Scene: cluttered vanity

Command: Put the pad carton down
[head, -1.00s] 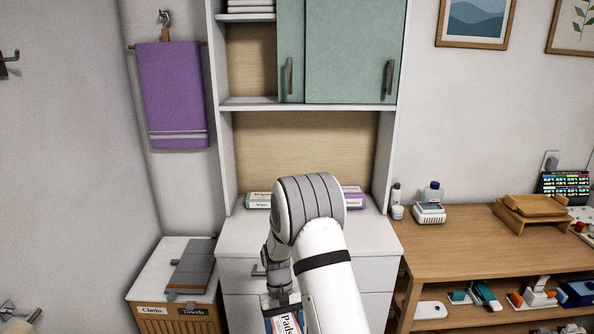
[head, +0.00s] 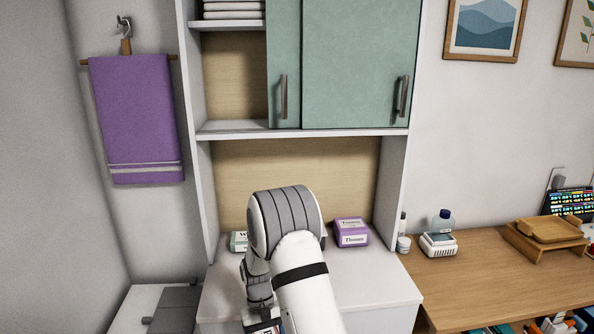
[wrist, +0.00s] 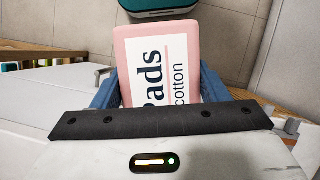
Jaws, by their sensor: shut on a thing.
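The pad carton (wrist: 158,62) is pink with a white label reading "Pads" and "cotton". In the wrist view it sits between the two blue fingers of my gripper (wrist: 160,88), which is shut on it. In the head view only a sliver of the carton shows at the bottom edge, below my arm; most of it is hidden or out of frame. The white counter (head: 365,280) of the cabinet lies beyond and around my arm.
A purple tissue box (head: 351,232) and a pale green-and-white box (head: 239,242) stand at the back of the counter, the latter partly behind my arm. The counter's right front is clear.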

